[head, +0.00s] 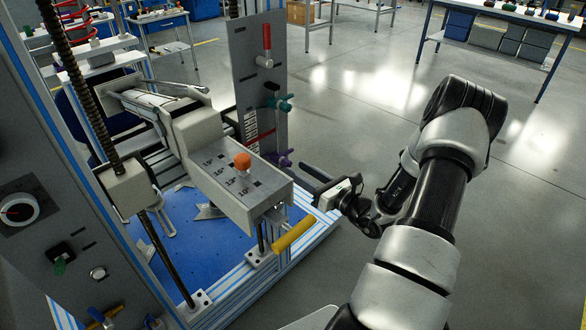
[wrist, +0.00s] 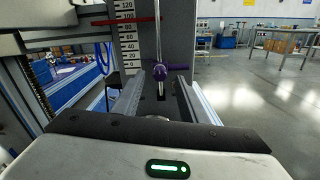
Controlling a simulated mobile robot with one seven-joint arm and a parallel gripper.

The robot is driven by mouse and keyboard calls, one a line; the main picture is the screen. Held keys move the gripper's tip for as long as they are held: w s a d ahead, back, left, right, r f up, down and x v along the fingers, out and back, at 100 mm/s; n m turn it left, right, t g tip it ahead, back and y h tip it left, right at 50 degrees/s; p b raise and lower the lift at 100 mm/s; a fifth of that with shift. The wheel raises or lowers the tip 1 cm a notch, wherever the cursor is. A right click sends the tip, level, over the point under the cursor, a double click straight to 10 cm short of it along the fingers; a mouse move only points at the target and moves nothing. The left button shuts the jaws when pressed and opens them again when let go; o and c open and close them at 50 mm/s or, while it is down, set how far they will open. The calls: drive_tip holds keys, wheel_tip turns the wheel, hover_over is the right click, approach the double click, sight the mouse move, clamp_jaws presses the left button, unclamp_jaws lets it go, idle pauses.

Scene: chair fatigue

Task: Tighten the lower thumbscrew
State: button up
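The lower thumbscrew is a purple knob (head: 283,159) low on the grey upright plate (head: 256,85), at the lower end of a vertical slot. In the wrist view the purple knob (wrist: 160,71) appears between the fingertips, near the picture's middle, with a purple arm reaching right. My gripper (head: 308,181) is open and empty, its dark fingers pointing left toward the plate. In the wrist view its two fingers (wrist: 160,82) are spread either side of the knob; I cannot tell whether the tips reach it. A teal thumbscrew (head: 284,103) sits higher on the plate.
A red-handled lever (head: 266,42) is at the plate's top. A grey box with an orange knob (head: 242,160) and a yellow handle (head: 294,235) lie left of and below my gripper. A number scale (wrist: 127,40) stands left of the knob.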

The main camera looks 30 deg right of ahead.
sight(290, 165)
drive_tip(key=shift+x, duration=1.6)
clamp_jaws()
